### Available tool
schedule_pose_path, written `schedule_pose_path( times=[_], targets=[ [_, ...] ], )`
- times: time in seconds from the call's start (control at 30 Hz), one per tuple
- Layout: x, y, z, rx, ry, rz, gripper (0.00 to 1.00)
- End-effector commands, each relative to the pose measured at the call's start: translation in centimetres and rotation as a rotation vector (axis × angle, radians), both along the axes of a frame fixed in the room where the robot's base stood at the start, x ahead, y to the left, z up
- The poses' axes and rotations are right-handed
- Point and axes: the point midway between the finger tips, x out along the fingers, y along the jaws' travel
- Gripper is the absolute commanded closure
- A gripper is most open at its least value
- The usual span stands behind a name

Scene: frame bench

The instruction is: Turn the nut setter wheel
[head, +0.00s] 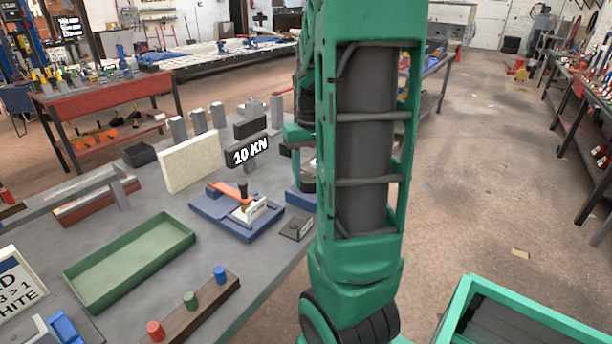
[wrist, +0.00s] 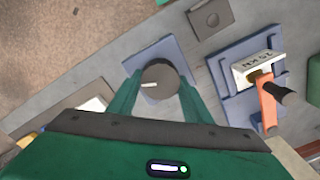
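The nut setter wheel (wrist: 160,84) is a dark round knob with a white mark on top, on a blue base (wrist: 150,54) in the wrist view. My gripper (wrist: 159,80) has its two green fingers apart, one on each side of the knob. I cannot tell whether the fingers touch it. In the head view my arm hides most of the wheel, and only part of the blue base (head: 299,198) shows at the arm's left edge.
A blue fixture (head: 238,215) with an orange lever and a white label stands close beside the wheel. A small grey plate (head: 297,229) lies nearby.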

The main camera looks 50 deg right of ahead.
Motion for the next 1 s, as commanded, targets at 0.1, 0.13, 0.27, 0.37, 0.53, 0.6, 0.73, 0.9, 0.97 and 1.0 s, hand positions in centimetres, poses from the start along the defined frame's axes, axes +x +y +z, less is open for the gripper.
schedule_pose_path(
  times=[0.1, 0.13, 0.27, 0.37, 0.53, 0.6, 0.73, 0.9, 0.97, 1.0],
  targets=[
    [0.05, 0.05, 0.03, 0.001, -0.001, -0.027, 0.77],
    [0.05, 0.05, 0.03, 0.001, -0.001, -0.045, 0.77],
    [0.03, 0.05, 0.03, 0.001, -0.001, -0.155, 0.77],
    [0.04, 0.06, 0.04, 0.001, -0.001, -0.245, 0.77],
    [0.07, 0.1, 0.04, 0.001, -0.001, -0.351, 0.77],
    [0.08, 0.11, 0.05, 0.001, -0.001, -0.371, 0.77],
    [0.11, 0.13, 0.05, 0.001, -0.001, -0.382, 0.77],
    [0.13, 0.15, 0.05, 0.001, -0.001, -0.379, 0.77],
    [0.14, 0.16, 0.06, 0.001, -0.001, -0.378, 0.48],
    [0.13, 0.15, 0.06, 0.001, -0.001, -0.379, 0.38]
  ],
)
